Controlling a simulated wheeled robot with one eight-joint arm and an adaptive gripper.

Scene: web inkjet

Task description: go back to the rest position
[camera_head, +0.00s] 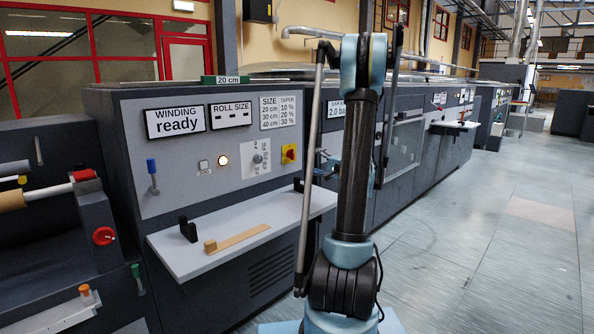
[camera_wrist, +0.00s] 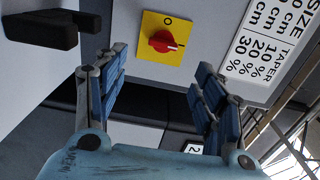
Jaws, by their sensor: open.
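My gripper (camera_wrist: 162,66) is open, with its two blue-padded fingers apart and nothing between them. In the wrist view it points at the grey control panel, with the yellow plate and red rotary switch (camera_wrist: 162,41) beyond the fingertips; I see no contact. In the head view my arm stands folded upright in front of the machine, and the blue gripper (camera_head: 324,166) shows partly behind it, close to the panel. The same red switch (camera_head: 289,154) is on the panel to the left of my arm.
A light shelf (camera_head: 205,258) juts out below the panel, with a wooden gauge (camera_head: 240,237) and a black block (camera_head: 188,229) on it. The winding display (camera_head: 176,122) reads ready. Machines continue behind my arm. Open floor (camera_head: 480,240) lies to the right.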

